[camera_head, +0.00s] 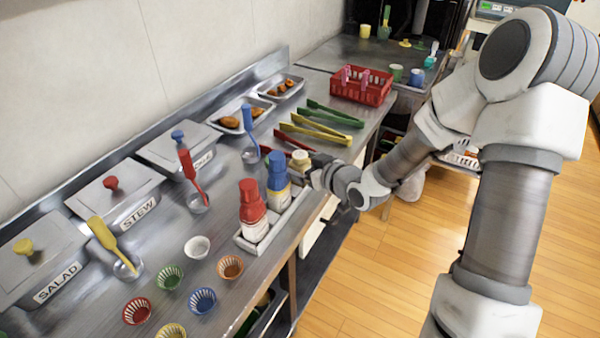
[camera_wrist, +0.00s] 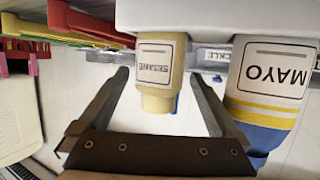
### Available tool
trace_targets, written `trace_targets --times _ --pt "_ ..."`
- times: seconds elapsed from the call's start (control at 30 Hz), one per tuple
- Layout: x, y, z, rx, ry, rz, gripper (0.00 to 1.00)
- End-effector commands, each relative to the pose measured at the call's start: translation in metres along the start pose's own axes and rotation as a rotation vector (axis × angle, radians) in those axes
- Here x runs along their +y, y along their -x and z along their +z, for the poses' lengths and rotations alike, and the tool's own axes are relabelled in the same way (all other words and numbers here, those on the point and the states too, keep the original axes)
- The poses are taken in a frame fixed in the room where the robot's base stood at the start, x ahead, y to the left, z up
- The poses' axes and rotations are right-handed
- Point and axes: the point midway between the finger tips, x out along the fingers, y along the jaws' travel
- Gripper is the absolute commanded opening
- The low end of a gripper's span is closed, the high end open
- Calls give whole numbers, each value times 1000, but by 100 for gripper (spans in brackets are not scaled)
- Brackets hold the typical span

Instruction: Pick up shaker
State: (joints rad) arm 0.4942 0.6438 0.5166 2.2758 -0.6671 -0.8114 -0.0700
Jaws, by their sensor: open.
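The small cream shaker (camera_head: 300,158), with a white label that seems to read SESAME, stands at the far end of the bottle rack (camera_head: 250,245). In the wrist view, which is upside down, the shaker (camera_wrist: 157,62) lies between my two fingers. My gripper (camera_head: 314,170) is open at the shaker, and the wrist view shows its fingertips (camera_wrist: 160,78) on either side of it. A gap shows on the left side; the right finger is closer, and I cannot tell if it touches. In the head view my gripper partly hides the shaker.
The blue-capped MAYO bottle (camera_wrist: 272,85) stands close beside my right finger in the wrist view. A red bottle (camera_head: 253,205) shares the rack. Tongs (camera_head: 320,135) and a red basket (camera_head: 362,87) lie beyond. Cups, ladles and lidded pans fill the counter's left.

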Motion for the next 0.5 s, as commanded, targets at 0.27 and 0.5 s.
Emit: trace_targets --times 0.27,0.5 --pt "0 0 0 0 0 0 75" --pt "0 1 0 0 0 0 32"
